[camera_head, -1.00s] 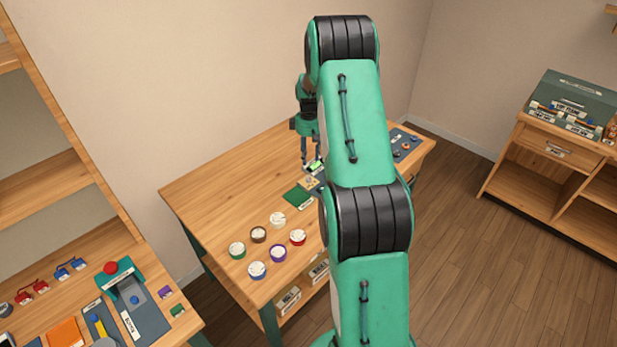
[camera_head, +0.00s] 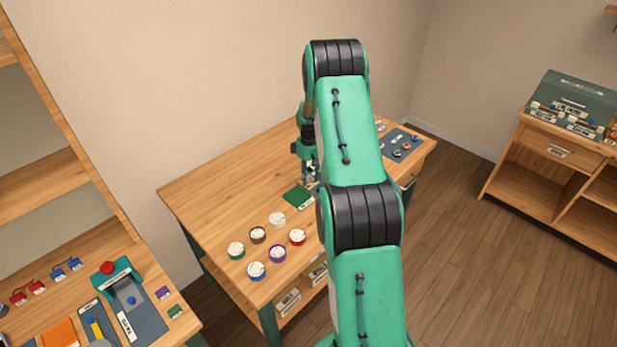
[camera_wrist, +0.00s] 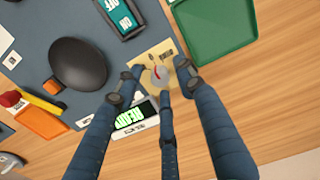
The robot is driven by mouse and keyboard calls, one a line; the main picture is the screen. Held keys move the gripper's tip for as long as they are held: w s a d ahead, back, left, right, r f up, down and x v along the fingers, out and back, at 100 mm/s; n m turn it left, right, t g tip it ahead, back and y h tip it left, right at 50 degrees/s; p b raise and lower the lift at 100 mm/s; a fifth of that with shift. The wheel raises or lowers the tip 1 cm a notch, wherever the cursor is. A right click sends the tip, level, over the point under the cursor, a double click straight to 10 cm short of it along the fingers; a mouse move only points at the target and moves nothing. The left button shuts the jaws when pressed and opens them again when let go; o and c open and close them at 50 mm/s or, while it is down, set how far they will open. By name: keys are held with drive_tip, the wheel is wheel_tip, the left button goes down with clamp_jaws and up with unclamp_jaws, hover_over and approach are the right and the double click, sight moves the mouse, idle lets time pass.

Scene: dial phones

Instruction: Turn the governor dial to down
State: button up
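The dial (camera_wrist: 160,76) is a small pale grey knob with a red mark, set on a tan plate (camera_wrist: 144,64) with small dark labels. I cannot read its setting clearly. My gripper (camera_wrist: 159,79) has its dark blue fingers spread around the knob, one on the left, one on the right and one on the lower side. The fingers look apart from the knob, so it seems open. In the head view my gripper (camera_head: 311,182) is low over the table beside my arm, and the dial is hidden there.
A lit green display (camera_wrist: 133,117) sits just below the plate. A green tray (camera_wrist: 215,30) is at upper right, and a black round object (camera_wrist: 78,65) at left. Several round lidded tins (camera_head: 277,220) stand on the wooden table (camera_head: 215,190). The table's left side is clear.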

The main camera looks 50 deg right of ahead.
drive_tip(key=shift+c, duration=0.5)
clamp_jaws()
drive_tip(key=shift+m, duration=0.4)
drive_tip(key=m+p, duration=0.1)
drive_tip(key=m, duration=0.2)
drive_tip(key=m+p, duration=0.1)
drive_tip(key=m, duration=0.4)
drive_tip(key=shift+a, duration=0.1)
drive_tip(key=shift+o, duration=0.5)
unclamp_jaws()
